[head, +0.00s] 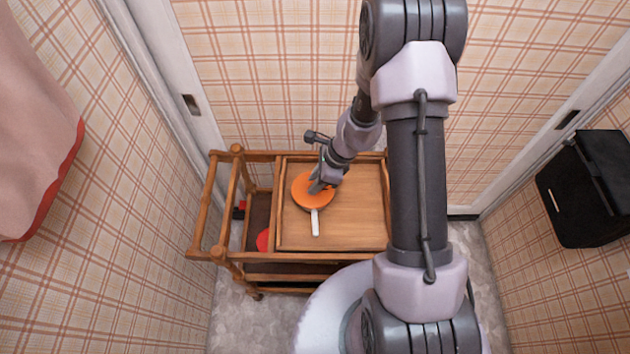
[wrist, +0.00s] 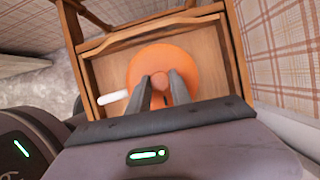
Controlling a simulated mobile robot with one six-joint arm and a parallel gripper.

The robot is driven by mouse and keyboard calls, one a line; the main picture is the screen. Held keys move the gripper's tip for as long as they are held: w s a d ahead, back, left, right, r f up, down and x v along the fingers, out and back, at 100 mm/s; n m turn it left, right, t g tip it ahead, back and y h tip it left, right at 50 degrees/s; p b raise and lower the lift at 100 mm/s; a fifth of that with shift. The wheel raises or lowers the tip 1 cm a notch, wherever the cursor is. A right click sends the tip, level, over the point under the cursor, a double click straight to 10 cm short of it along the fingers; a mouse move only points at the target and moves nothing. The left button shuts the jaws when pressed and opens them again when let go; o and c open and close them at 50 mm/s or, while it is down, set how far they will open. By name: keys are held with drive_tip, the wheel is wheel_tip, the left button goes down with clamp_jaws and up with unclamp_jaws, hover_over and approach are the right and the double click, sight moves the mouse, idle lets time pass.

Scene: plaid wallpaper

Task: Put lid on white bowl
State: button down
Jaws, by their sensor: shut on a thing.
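An orange round lid (head: 308,185) is over the left part of the wooden cart's top in the head view. It also shows in the wrist view (wrist: 185,65), with a knob (wrist: 159,81) at its middle. My gripper (head: 318,184) is shut on the lid's knob; its two fingers (wrist: 160,88) stand on either side of it in the wrist view. A white handle (head: 315,222) sticks out from under the lid toward the front. The white bowl itself is hidden beneath the lid, so I cannot tell whether the lid touches it.
The wooden cart (head: 345,230) has a raised rail (head: 215,205) on its left. A red thing (head: 263,240) sits on a lower shelf. The right part of the cart top is bare. A black box (head: 590,190) is on the right wall.

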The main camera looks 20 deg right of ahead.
drive_tip(key=c, duration=1.1)
unclamp_jaws()
drive_tip(key=shift+f, duration=0.1)
drive_tip(key=p+v, duration=0.8)
drive_tip(key=v, duration=0.9)
drive_tip(key=shift+r+p, duration=0.25)
drive_tip(key=shift+p, duration=0.05)
drive_tip(key=s+a+r+n+t+h, duration=0.1)
drive_tip(key=a+r+n, duration=0.2)
drive_tip(key=r, duration=0.4)
drive_tip(key=s+a+r+n, duration=0.1)
drive_tip(key=a+r+n, duration=0.25)
drive_tip(key=r, duration=0.35)
drive_tip(key=s+a+r+n+t, duration=0.1)
drive_tip(key=s+r+n, duration=0.2)
drive_tip(key=s+r, duration=0.1)
drive_tip(key=s+a+r+n+t+h, duration=0.1)
drive_tip(key=s+a+r+n, duration=0.1)
drive_tip(key=s+r+n, duration=0.2)
drive_tip(key=s+a+r+n+t+b, duration=0.1)
drive_tip(key=s+r+n, duration=0.3)
drive_tip(key=s, duration=0.2)
drive_tip(key=shift+s+a, duration=0.15)
drive_tip(key=shift+s, duration=0.1)
